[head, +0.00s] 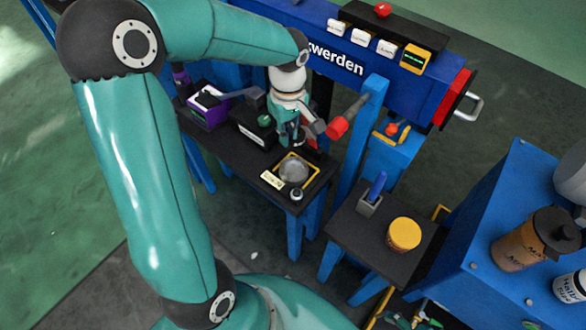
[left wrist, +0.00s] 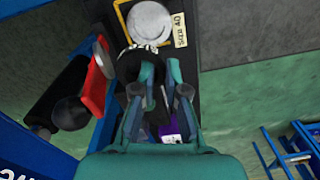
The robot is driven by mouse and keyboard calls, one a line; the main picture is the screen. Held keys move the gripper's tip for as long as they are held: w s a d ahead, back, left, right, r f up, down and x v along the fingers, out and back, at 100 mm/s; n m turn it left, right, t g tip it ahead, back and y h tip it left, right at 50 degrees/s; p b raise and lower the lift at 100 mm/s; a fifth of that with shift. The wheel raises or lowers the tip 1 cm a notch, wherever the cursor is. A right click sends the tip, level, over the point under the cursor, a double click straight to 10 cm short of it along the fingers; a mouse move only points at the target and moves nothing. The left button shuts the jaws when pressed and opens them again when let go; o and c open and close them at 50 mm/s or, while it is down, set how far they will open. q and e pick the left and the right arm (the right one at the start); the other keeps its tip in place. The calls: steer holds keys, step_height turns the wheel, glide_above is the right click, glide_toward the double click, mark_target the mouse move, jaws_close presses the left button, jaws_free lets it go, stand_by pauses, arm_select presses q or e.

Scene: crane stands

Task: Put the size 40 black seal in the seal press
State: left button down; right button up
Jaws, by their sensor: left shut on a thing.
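My left gripper (head: 291,137) is over the dark workbench, its fingers pointing down; it also shows in the left wrist view (left wrist: 158,88). It is shut on a round black thing with white marks (left wrist: 130,63), which looks like the black seal; fingers partly cover it. A grey round disc (head: 293,170) lies in a yellow square frame at the bench front, and also shows in the left wrist view (left wrist: 149,21). A "SIZE 40" label (left wrist: 180,30) is beside it. The held thing is close to this frame. I cannot tell which fixture is the seal press. My right gripper is not in view.
A red-ended bar (head: 337,127) is close to the gripper's right. A black box with a green knob (head: 264,119) and a purple lever device (head: 208,112) stand left. A small side table (head: 352,230) holds a yellow-lidded tub (head: 404,233).

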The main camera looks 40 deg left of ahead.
mark_target(289, 174)
arm_select(q)
step_height(289, 174, down, 13)
steer(key=shift+f+b, duration=0.15)
steer(key=shift+b, duration=0.6)
steer(key=shift+f+b, duration=0.3)
steer(key=shift+b, duration=0.25)
